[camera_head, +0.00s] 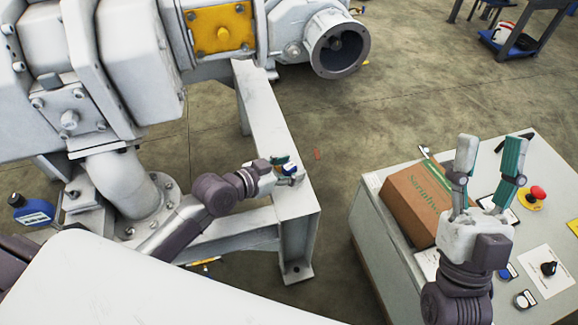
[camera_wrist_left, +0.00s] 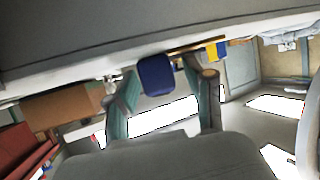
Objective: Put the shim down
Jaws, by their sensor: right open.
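My right gripper (camera_head: 487,160) points up, open and empty, over the control cabinet.
A large grey vacuum pump (camera_head: 55,40) with a yellow plate (camera_head: 223,29) fills the upper left. A brown box (camera_head: 413,202) and a red button (camera_head: 538,193) are on the control cabinet (camera_head: 372,252). Open floor (camera_head: 420,80) lies behind. A blue cart stands at the upper right.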

